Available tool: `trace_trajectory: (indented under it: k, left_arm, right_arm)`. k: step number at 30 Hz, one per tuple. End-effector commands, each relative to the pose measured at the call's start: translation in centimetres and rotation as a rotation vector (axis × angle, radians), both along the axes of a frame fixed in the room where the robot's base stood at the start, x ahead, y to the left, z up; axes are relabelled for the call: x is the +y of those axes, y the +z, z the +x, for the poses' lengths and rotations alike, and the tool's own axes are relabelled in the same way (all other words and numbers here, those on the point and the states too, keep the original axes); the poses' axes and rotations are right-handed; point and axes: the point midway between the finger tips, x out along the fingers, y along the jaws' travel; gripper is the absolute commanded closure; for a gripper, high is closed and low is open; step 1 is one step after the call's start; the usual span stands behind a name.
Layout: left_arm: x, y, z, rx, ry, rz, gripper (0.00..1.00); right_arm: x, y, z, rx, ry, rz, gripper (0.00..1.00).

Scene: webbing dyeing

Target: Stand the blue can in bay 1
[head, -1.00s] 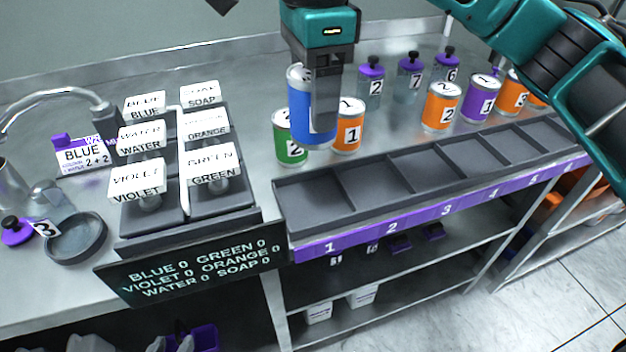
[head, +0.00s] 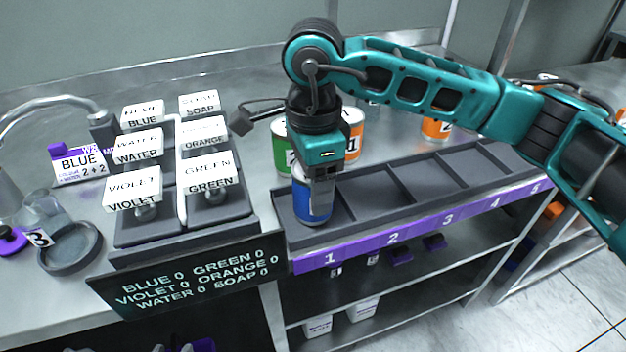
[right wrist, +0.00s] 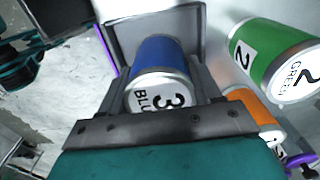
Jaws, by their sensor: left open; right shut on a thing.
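The blue can (head: 313,207) is upright within bay 1 of the grey tray (head: 281,212), above the purple label 1 (head: 330,259). My right gripper (head: 315,180) points down and is shut on it. In the right wrist view the blue can (right wrist: 158,55) shows its lid, marked 3, between the fingers (right wrist: 166,92), with the grey bay walls around its far end. I cannot tell whether its base touches the bay floor. My left gripper is not clearly in view.
A green can (head: 282,140) and an orange can (head: 354,130) stand just behind the tray. The other bays (head: 420,182) look empty. The tap block with labelled plates (head: 208,175) stands left of bay 1, and a display board (head: 185,275) hangs at the bench front.

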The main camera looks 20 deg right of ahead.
Motion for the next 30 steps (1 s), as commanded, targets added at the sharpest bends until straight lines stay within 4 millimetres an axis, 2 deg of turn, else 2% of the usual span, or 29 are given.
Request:
trace_trajectory:
  k: [6, 7, 14, 21, 25, 30]
  left_arm:
    - [-0.1, -0.5, 0.0, 0.001, -0.001, -0.002, 0.57]
    - [-0.1, -0.4, 0.0, 0.002, -0.001, -0.001, 0.57]
    - [-0.1, -0.3, 0.0, 0.003, -0.003, -0.003, 0.57]
    - [-0.1, -0.2, 0.0, 0.001, -0.003, -0.002, 0.57]
    - [-0.1, 0.5, 0.1, -0.003, -0.003, -0.002, 0.57]
    - [0.1, 0.4, 0.1, -0.008, 0.001, 0.001, 0.57]
  right_arm:
    - [0.0, -0.4, 0.0, -0.002, 0.000, 0.001, 0.82]
    - [0.0, -0.3, 0.0, -0.001, 0.000, 0.000, 0.35]
    - [0.0, -0.2, 0.0, 0.000, 0.000, 0.000, 0.13]
    - [0.0, -0.2, 0.0, 0.000, 0.000, 0.000, 0.12]
    - [0.0, 0.4, 0.0, 0.000, 0.000, 0.000, 0.12]
    - [0.1, 3.4, 0.1, -0.005, 0.000, 0.002, 0.12]
